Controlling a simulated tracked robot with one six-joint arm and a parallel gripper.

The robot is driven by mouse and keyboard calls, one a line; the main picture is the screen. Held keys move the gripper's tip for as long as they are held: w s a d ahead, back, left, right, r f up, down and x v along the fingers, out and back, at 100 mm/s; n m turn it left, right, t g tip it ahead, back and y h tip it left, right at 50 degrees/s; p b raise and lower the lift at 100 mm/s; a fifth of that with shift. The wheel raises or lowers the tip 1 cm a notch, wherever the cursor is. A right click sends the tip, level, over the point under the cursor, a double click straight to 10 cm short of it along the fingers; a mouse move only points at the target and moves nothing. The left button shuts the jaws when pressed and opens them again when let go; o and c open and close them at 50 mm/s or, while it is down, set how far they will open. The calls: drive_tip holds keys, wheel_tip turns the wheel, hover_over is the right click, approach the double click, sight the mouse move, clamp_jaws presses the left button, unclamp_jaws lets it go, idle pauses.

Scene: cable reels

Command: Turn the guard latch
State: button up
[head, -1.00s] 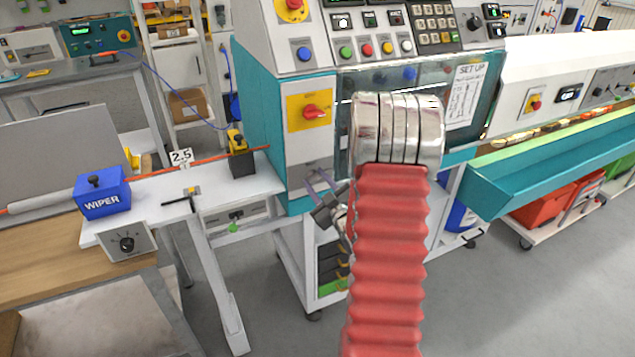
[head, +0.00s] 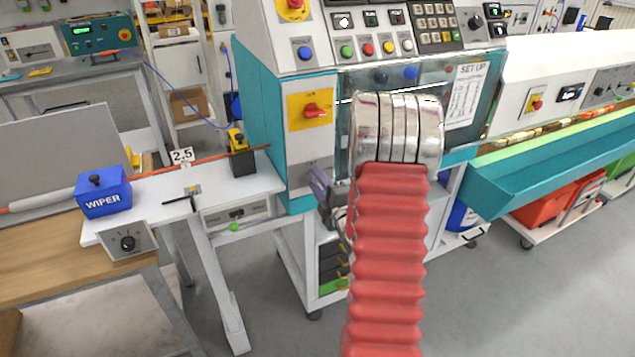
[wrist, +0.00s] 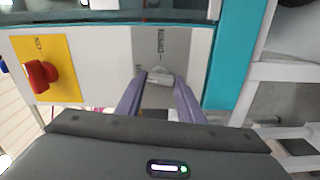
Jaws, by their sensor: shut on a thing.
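The guard latch (wrist: 159,76) is a small light grey handle on a grey plate marked with lettering, on the front of the teal and white machine. My gripper (wrist: 158,84) has its two purple fingers shut on the latch, one at each side, in the wrist view. In the head view my gripper (head: 321,184) is at the machine's lower front, partly behind my red-sleeved arm. The latch itself cannot be made out in the head view.
A red rotary switch (head: 314,110) on a yellow plate sits above the gripper; it also shows left of the latch in the wrist view (wrist: 38,76). A clear guard (head: 460,100) with a set-up sheet lies right of it. A blue wiper box (head: 103,196) stands left.

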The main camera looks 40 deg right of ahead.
drive_tip(key=shift+a+f+n, duration=0.15)
drive_tip(key=shift+a+n, duration=0.05)
drive_tip(key=shift+n, duration=0.5)
drive_tip(key=shift+f, duration=0.1)
drive_tip(key=o, duration=1.1)
drive_tip(key=shift+c, duration=0.2)
drive_tip(key=shift+d, duration=0.1)
drive_tip(key=v, duration=1.3)
drive_tip(key=shift+s, duration=0.35)
